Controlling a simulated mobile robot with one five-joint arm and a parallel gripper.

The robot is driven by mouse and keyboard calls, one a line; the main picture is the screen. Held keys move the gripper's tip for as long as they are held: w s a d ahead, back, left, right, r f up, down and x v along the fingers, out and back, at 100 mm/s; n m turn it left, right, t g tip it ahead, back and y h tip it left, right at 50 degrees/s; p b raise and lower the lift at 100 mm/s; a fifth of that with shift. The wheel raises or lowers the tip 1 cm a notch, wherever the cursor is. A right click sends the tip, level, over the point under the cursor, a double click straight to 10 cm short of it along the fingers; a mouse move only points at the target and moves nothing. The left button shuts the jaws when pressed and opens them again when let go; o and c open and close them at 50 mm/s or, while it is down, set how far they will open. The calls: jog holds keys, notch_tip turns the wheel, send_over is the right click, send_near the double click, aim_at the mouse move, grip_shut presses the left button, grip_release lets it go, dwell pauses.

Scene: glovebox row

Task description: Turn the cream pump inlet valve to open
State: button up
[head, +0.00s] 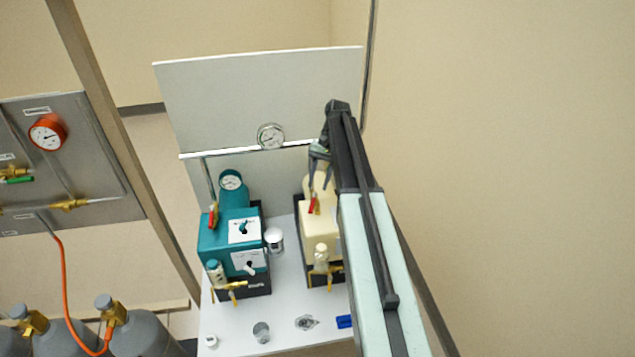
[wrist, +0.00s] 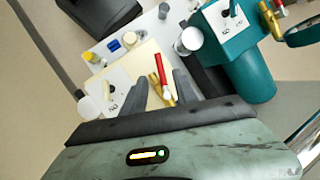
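The cream pump (head: 323,225) stands on the right of the white table, partly hidden behind my arm. Its inlet valve has a red lever (head: 313,206) on a brass body. In the wrist view the red lever (wrist: 160,70) and brass valve body (wrist: 169,97) show between my two fingers. My gripper (head: 321,168) is above the valve, pointing down. In the wrist view my gripper (wrist: 161,87) is open, with a gap on each side of the lever; I cannot tell whether a finger touches it.
A teal pump (head: 225,237) with its own red-handled valve (head: 213,216) stands to the left. A metal canister (head: 274,242) is between the pumps. A white back panel (head: 255,95) with a gauge (head: 271,136) rises behind. Small items lie along the table's front (head: 285,335).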

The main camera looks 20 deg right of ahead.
jog(key=shift+c, duration=0.8)
jog(key=shift+s+a+f, duration=0.25)
jog(key=shift+s+a, duration=0.05)
jog(key=shift+a, duration=0.1)
jog(key=c, duration=0.5)
jog(key=s+a+f+n+b, duration=0.1)
jog(key=s+a, duration=0.1)
jog(key=a, duration=0.1)
jog(key=s+a+f+n+h+b, duration=0.1)
jog(key=s+a+f, duration=0.1)
jog(key=s+a, duration=0.1)
jog(key=s+a+f+n+h+b, duration=0.1)
jog(key=s+a+f+b, duration=0.1)
jog(key=a, duration=0.2)
jog(key=shift+s+a+t, duration=0.3)
jog(key=shift+s+a, duration=0.1)
grip_shut()
jog(key=s+a+f+n+t+h+b, duration=0.1)
jog(key=s+a+f+n+h+b, duration=0.1)
jog(key=s+a, duration=0.7)
jog(key=shift+f+n+t+b, duration=0.4)
jog(key=shift+f+n+b, duration=0.1)
jog(key=shift+f+n, duration=0.4)
